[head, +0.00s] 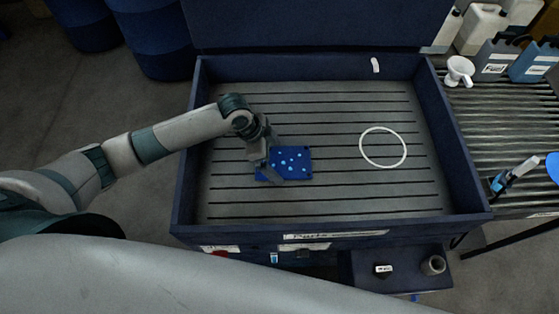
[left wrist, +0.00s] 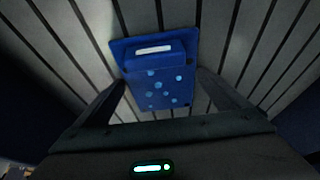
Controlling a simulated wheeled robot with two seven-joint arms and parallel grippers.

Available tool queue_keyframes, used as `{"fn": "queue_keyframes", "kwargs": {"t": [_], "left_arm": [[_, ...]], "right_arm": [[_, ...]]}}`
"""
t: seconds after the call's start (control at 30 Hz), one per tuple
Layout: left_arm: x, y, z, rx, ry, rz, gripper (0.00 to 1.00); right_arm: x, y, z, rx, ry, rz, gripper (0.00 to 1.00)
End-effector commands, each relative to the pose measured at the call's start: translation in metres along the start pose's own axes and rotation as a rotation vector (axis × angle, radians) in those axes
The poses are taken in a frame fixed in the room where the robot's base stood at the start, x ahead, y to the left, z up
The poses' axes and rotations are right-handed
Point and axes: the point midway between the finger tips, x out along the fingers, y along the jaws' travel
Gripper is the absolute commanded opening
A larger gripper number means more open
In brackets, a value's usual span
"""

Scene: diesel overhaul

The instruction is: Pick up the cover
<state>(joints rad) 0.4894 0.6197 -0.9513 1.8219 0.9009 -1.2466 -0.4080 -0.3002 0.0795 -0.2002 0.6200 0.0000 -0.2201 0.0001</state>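The cover appears to be the blue block (head: 296,160) with light blue dots, lying on the slatted grey floor of a dark blue bin. My left gripper (head: 274,170) is low over its left part in the head view. In the left wrist view the blue cover (left wrist: 158,88) shows a wider plate at the far end, a raised part with a white strip, and several dots. The fingers of my left gripper (left wrist: 160,85) are spread, one on each side of it. Whether they touch it I cannot tell. My right gripper is not in view.
A thin white ring (head: 405,151) lies to the right on the bin floor. The bin's walls (head: 459,150) rise around it. A ribbed bench (head: 470,120) with jugs and a white funnel (head: 459,70) stands right. Blue drums (head: 158,45) stand at the back left.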

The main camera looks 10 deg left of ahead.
Motion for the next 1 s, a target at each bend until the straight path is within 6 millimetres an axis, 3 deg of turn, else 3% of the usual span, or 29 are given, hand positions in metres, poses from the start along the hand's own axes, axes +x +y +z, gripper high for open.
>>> {"fn": "queue_keyframes", "kwargs": {"t": [0.03,0.2,0.53,0.77,0.87,1.0], "left_arm": [[0.000,0.000,0.000,0.000,0.000,0.000,0.81],[-0.001,-0.001,-0.001,0.000,0.002,-0.002,0.43],[-0.004,-0.001,-0.002,0.000,0.002,-0.002,0.43],[-0.022,-0.002,-0.010,0.003,0.004,-0.004,0.43],[-0.036,-0.002,-0.016,0.004,0.005,-0.005,0.43],[-0.040,0.006,-0.044,0.006,0.008,-0.002,0.43]], "right_arm": [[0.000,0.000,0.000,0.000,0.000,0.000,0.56],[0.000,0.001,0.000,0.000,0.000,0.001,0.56],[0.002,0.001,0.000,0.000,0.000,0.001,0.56],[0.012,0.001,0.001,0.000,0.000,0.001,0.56],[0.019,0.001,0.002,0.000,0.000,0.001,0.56],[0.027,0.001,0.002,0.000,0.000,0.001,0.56]]}}
